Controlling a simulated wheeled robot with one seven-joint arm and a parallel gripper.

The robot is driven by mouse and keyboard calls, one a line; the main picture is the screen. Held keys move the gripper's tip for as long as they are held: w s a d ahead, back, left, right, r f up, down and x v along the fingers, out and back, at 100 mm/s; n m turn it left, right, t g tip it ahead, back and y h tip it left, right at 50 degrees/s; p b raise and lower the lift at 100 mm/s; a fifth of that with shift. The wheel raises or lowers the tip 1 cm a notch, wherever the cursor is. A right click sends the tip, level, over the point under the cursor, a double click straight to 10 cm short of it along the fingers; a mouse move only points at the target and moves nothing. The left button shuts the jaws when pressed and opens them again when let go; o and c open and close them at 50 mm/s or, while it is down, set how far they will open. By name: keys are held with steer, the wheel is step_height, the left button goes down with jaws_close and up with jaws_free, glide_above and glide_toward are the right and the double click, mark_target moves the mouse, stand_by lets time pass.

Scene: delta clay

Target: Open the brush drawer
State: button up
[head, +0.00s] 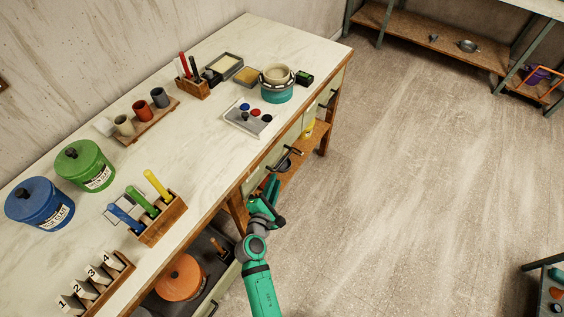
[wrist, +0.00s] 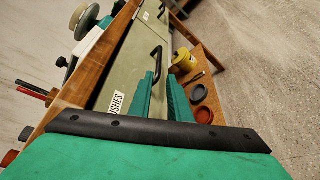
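The brush drawer (wrist: 128,62) has a pale green front with a partly hidden label ending in "SHES", seen in the wrist view. It looks shut in the bench's side. Its dark bar handle (wrist: 158,53) stands out from the front. My gripper (wrist: 161,74) is open, with two green fingers apart. The near end of the handle shows at the gap between the fingertips; I cannot tell if they touch it. In the head view my gripper (head: 270,187) is low beside the bench edge, just short of a dark handle (head: 291,157).
The bench top (head: 215,150) holds a brush rack, jars and a palette. An open lower drawer (head: 217,292) with an orange round thing is at lower left.

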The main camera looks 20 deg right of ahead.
mark_target(282, 162)
steer(key=x, duration=1.1)
steer(key=shift+w+d+r, duration=0.1)
steer(key=shift+d+r, duration=0.05)
jaws_close()
